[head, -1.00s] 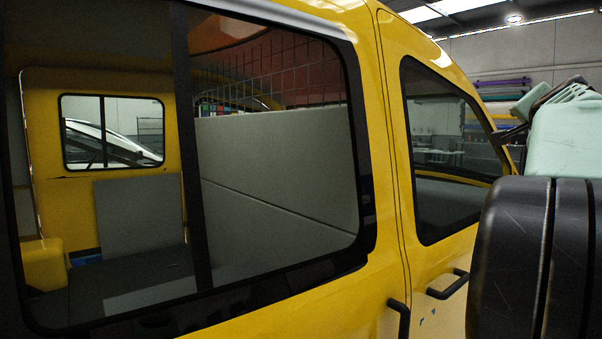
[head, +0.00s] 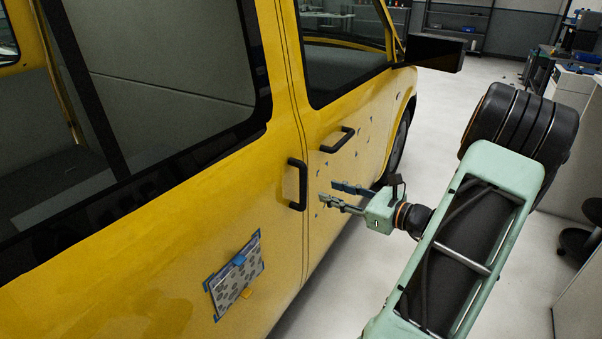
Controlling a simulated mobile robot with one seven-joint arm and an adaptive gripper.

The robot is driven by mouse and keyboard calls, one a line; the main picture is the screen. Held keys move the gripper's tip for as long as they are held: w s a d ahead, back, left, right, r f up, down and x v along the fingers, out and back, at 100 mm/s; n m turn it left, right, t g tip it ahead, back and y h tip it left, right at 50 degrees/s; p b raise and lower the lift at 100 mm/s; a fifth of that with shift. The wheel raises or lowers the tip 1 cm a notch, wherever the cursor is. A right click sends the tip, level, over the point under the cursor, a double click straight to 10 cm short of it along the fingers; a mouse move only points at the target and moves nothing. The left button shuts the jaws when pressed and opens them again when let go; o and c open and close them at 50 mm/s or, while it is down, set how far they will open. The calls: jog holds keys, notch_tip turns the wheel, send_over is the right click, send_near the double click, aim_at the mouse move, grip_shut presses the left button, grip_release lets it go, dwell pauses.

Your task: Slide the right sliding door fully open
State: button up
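The yellow van's sliding door (head: 190,205) fills the left of the head view, with a large dark-framed window. It appears closed, its front edge meeting the front door at a narrow vertical seam. Its black upright handle (head: 297,184) is near that edge. The front door (head: 345,115) has its own black, slanted handle (head: 338,140). My gripper (head: 325,193) is to the right of the sliding door's handle, its fingers pointing left toward it. The fingers are apart with nothing between them. The gripper appears clear of the handle; the exact gap is hard to judge.
A patterned card (head: 236,277) with blue corners is fixed low on the sliding door. A side mirror (head: 436,52) sticks out at the front. Pale floor (head: 455,105) is open beside the van. A black stool (head: 580,240) and a cabinet stand at right.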

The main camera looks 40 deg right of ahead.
aim_at(306, 176)
jog(key=w+a, duration=0.1)
jog(key=w, duration=0.2)
jog(key=w+a+r+m+t, duration=0.1)
jog(key=w, duration=0.2)
jog(key=w+a+m, duration=0.1)
jog(key=w, duration=0.2)
jog(key=shift+w+a+r+t, duration=0.15)
jog(key=shift+w+r+t, duration=0.15)
jog(key=shift+r, duration=0.1)
jog(key=shift+c, duration=0.7)
grip_shut()
jog(key=shift+s, duration=0.1)
